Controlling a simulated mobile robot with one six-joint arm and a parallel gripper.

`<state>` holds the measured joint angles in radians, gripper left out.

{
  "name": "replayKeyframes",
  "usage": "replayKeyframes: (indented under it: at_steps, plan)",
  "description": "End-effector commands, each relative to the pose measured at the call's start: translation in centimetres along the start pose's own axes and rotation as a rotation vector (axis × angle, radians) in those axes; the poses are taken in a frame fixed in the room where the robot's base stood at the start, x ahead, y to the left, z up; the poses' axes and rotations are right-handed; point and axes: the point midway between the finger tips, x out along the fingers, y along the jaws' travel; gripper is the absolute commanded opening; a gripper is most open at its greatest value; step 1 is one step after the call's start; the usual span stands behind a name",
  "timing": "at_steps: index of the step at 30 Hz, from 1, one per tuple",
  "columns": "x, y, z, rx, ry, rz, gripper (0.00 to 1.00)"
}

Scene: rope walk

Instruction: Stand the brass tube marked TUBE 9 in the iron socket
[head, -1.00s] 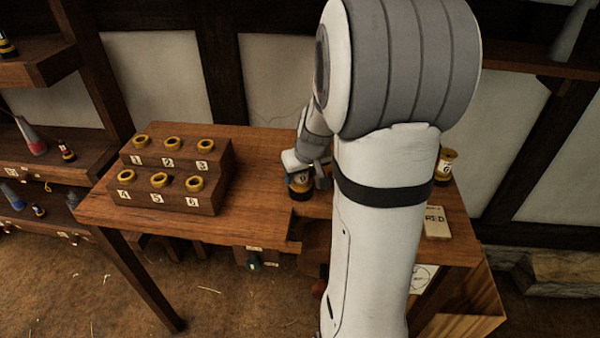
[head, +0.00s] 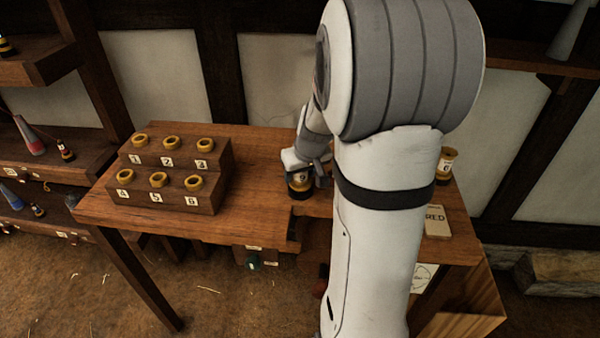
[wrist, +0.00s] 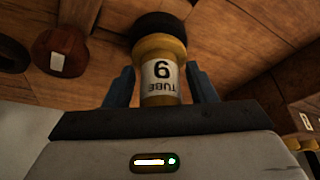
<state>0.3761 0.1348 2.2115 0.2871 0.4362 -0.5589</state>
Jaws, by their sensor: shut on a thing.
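The brass tube marked TUBE 9 (wrist: 161,72) is between the two blue fingers of my gripper (wrist: 161,88), which is shut on it. Its white label reads upside down in the wrist view. In the head view the tube (head: 300,179) looks about upright over the table, its upper part hidden by my gripper (head: 308,166). A dark round piece (wrist: 160,27) shows at the tube's far end. I cannot tell whether it is the iron socket or the tube's own base, nor whether the tube is seated.
A stepped wooden block (head: 170,185) with numbered brass rings stands left on the table (head: 250,205). Another labelled brass piece (head: 446,163) stands at the right, behind a card marked RED (head: 437,222). A brown round object (wrist: 60,52) lies near the tube. My arm hides the table's middle right.

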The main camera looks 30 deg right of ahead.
Motion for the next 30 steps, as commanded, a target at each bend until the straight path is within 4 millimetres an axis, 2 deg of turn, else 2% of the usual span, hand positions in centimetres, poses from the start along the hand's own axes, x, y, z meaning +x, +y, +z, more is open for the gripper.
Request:
replayKeyframes:
  at_steps: [30]
  plan:
    - [0.54,-0.09,0.20,-0.002,0.001,-0.001,0.21]
